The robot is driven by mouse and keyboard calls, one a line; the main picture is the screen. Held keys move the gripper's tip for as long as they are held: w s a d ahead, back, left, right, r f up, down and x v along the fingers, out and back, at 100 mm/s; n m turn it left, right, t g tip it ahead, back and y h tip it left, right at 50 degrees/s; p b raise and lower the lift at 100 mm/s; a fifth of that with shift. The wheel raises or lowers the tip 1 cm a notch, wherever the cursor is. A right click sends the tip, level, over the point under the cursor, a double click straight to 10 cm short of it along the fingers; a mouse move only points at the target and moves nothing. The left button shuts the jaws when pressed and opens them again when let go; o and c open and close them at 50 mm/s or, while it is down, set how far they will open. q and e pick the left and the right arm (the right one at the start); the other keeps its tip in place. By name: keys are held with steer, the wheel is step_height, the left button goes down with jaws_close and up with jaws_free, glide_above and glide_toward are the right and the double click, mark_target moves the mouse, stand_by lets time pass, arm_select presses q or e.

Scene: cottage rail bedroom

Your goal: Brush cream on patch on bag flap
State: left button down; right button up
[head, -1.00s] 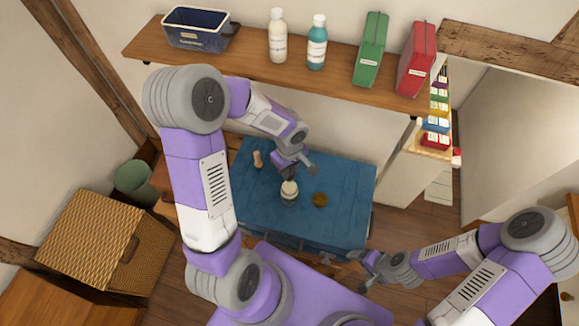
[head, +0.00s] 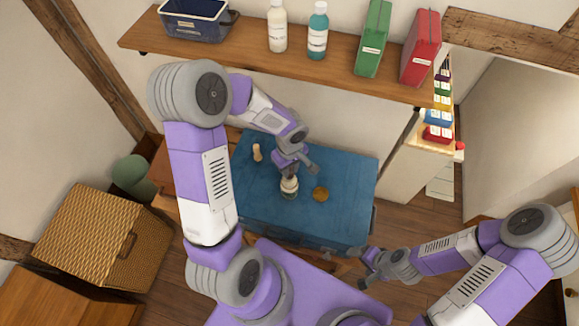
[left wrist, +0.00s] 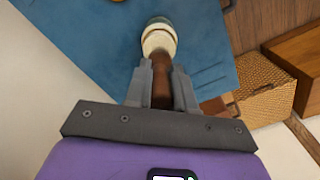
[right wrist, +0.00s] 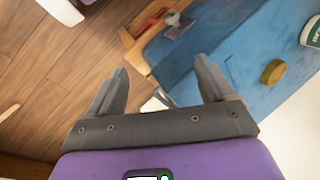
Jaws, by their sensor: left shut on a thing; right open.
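My left gripper (left wrist: 160,90) is shut on the brown handle of the brush (left wrist: 161,76). In the head view, my left gripper (head: 290,169) is directly above the cream jar (head: 289,188), a pale jar with a dark label band. The jar also shows at the right edge of the right wrist view (right wrist: 313,32). The brush's bristle end is hidden or merges with the pale jar, so its depth is unclear. My right gripper (right wrist: 155,88) is open and empty, off the blue surface's front right corner (head: 362,256). I cannot make out the patch on the flap for certain.
A round brown lid (head: 320,194) lies right of the jar on the blue surface (head: 345,170). A small tan wooden object (head: 257,153) stands behind left. A shelf (head: 345,72) with bottles and cases hangs above. A wicker box (head: 102,236) stands left.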

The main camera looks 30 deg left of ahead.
arm_select(q)
steer(key=shift+f+b, duration=0.5)
steer(key=shift+b, duration=0.1)
stand_by(0.5)
steer(key=shift+s+f+b, duration=0.1)
steer(key=shift+b, duration=0.2)
stand_by(1.6)
steer(key=shift+r+p, duration=2.2)
steer(key=shift+r, duration=1.4)
steer(key=shift+d+f, duration=0.1)
